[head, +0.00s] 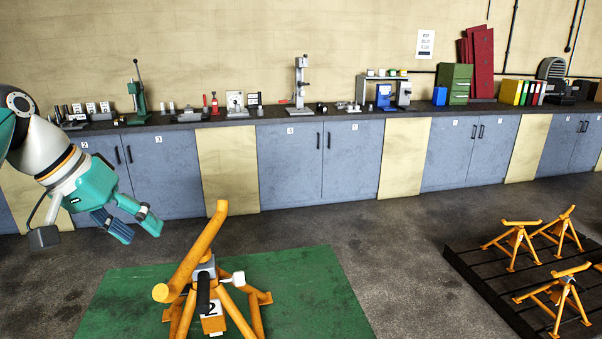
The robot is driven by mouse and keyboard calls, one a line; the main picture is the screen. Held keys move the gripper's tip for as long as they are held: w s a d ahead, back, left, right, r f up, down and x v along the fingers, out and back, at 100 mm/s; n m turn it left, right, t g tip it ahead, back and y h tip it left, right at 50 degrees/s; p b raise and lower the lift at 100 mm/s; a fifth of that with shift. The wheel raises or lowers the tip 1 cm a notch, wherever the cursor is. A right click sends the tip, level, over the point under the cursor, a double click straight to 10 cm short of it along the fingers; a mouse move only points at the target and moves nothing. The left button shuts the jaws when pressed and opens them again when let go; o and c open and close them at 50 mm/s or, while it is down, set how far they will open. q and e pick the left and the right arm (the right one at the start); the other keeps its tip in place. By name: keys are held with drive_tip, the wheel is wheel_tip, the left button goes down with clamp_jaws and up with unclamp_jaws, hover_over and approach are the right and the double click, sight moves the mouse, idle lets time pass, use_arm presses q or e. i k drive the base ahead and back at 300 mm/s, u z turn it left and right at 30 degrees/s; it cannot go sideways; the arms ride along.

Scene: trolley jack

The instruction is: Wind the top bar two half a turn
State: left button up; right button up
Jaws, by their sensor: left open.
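An orange stand marked 2 (212,325) stands on a green mat (310,275) at the lower middle of the head view. Its orange top bar (196,250) slants from the near lower left to the far upper right. Below the bar are a dark grip (203,294) and a white knob (238,278). My left gripper (136,232) hangs at the left, open and empty, apart from the bar and to its left. My right gripper is out of view. The bottom of the stand is cut off by the frame edge.
Several smaller orange stands (518,240) stand on a dark slatted pallet (490,285) at the right. A long workbench (345,113) with tools and blue-grey cabinets (290,165) runs along the back wall. The concrete floor between mat and pallet is clear.

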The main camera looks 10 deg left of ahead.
sight(201, 253)
drive_tip(key=k, duration=1)
